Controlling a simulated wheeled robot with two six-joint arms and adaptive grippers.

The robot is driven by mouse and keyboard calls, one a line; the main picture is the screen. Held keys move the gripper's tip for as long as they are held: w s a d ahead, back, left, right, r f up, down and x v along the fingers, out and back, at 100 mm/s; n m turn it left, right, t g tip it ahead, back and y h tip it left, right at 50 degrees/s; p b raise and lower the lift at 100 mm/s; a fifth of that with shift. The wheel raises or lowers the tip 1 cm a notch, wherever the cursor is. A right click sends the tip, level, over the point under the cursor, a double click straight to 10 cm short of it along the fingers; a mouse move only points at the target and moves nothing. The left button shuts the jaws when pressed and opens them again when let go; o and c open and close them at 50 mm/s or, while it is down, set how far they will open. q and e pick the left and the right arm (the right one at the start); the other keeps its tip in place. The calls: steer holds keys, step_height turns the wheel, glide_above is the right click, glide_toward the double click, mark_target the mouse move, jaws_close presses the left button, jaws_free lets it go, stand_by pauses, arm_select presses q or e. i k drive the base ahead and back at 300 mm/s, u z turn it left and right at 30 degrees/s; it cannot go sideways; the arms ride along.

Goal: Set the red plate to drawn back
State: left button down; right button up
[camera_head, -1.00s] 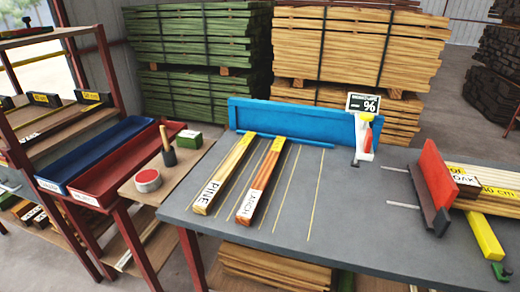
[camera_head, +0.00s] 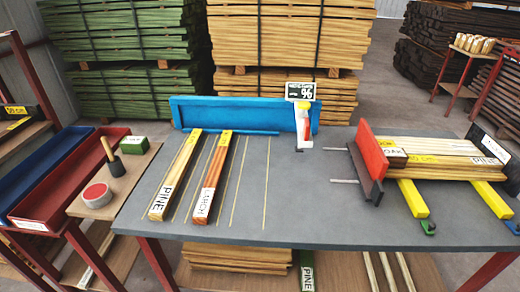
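A red plate (camera_head: 373,147) stands upright on the right half of the grey table (camera_head: 300,220). It leans slightly and has a dark plate (camera_head: 364,174) along its left side. Two metal rods (camera_head: 345,181) stick out to the left from the dark plate. On its right, the red plate is next to a stack of light boards (camera_head: 440,152); I cannot tell whether they touch. Neither of my grippers shows in the head view.
Pine and larch boards (camera_head: 208,190) lie on the table's left half. A blue fence (camera_head: 240,116) runs along the back, with a white and red device (camera_head: 303,128) near its right end. Yellow bars (camera_head: 412,199) carry the stack. The table between larch and rods is clear.

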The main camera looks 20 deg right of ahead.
mark_target(369, 162)
steer(key=z, duration=1.35)
steer(key=k, duration=0.65)
steer(key=u, duration=0.55)
steer(key=i, duration=1.15)
steer(key=z, duration=0.55)
